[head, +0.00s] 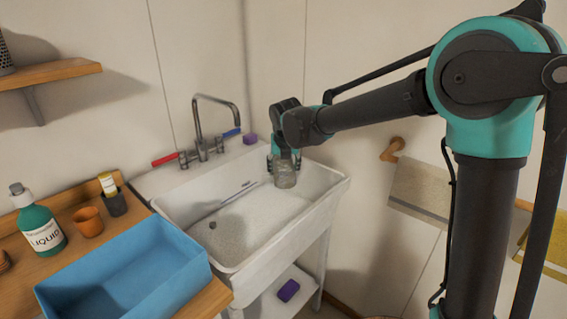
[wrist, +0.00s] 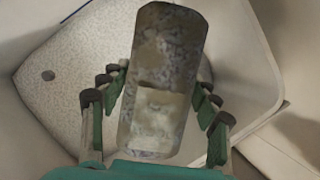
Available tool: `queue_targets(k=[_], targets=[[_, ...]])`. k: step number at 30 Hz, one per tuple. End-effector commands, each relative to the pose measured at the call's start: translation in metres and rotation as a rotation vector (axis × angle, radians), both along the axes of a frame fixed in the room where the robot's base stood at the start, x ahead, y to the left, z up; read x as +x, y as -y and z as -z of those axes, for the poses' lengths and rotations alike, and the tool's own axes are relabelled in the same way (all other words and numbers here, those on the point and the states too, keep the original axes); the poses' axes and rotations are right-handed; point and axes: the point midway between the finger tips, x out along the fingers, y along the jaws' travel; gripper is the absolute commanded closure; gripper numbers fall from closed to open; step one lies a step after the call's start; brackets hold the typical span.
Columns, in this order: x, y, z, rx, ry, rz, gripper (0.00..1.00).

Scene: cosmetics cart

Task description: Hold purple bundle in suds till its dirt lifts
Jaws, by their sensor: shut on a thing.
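My gripper (head: 284,160) is shut on a grimy, mottled grey-brown roll (head: 285,177), at the back right of the white sink (head: 335,188). In the wrist view the roll (wrist: 160,85) stands lengthwise between my gripper's fingers (wrist: 160,92), with a paler patch on its lower half. No purple shows on it, so I cannot tell whether it is the purple bundle. Speckled whitish suds (head: 255,222) cover the basin floor. They show behind the roll in the wrist view (wrist: 85,65). I cannot tell whether the roll touches them.
A tap (head: 199,130) stands at the sink's back. One purple block (head: 250,139) sits on the back ledge, another (head: 288,290) on the shelf below. A blue tray (head: 130,262), green bottle (head: 42,225) and orange cup (head: 88,222) stand on the left counter.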

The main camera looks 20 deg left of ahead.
Motion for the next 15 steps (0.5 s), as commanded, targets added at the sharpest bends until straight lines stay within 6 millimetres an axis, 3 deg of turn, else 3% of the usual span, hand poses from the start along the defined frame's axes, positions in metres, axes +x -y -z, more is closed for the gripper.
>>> queue_targets(k=[15], targets=[[0.0, 0.0, 0.047, 0.0, 0.0, 0.0, 0.61]])
